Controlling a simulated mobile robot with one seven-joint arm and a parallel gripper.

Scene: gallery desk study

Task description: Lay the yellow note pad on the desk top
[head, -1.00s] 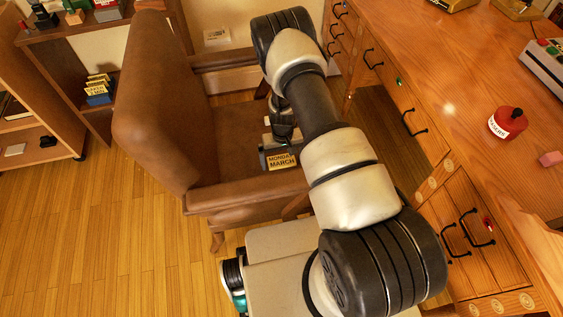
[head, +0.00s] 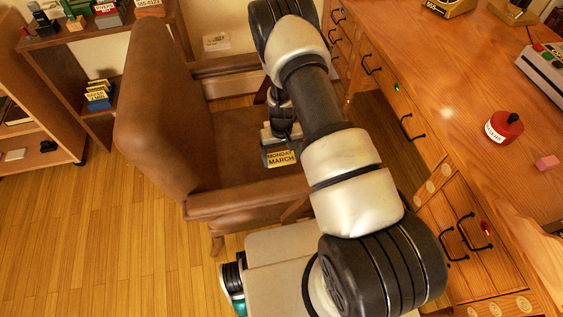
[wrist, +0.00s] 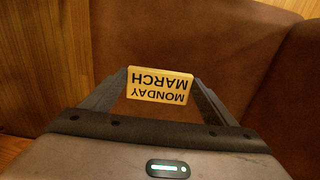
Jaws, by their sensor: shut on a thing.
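The yellow note pad (head: 282,158) reads "MONDAY MARCH" and is between the fingers of my gripper (head: 279,150), over the seat of the brown armchair. In the wrist view the note pad (wrist: 159,86) is held between both fingertips of my gripper (wrist: 160,88), its lettering upside down. I cannot tell how far it is above the seat. The wooden desk top (head: 440,75) is to the right of my arm in the head view.
The brown armchair (head: 160,110) has its backrest and an armrest close around my gripper. The desk's left middle area is clear. Shelves (head: 60,60) stand at the left.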

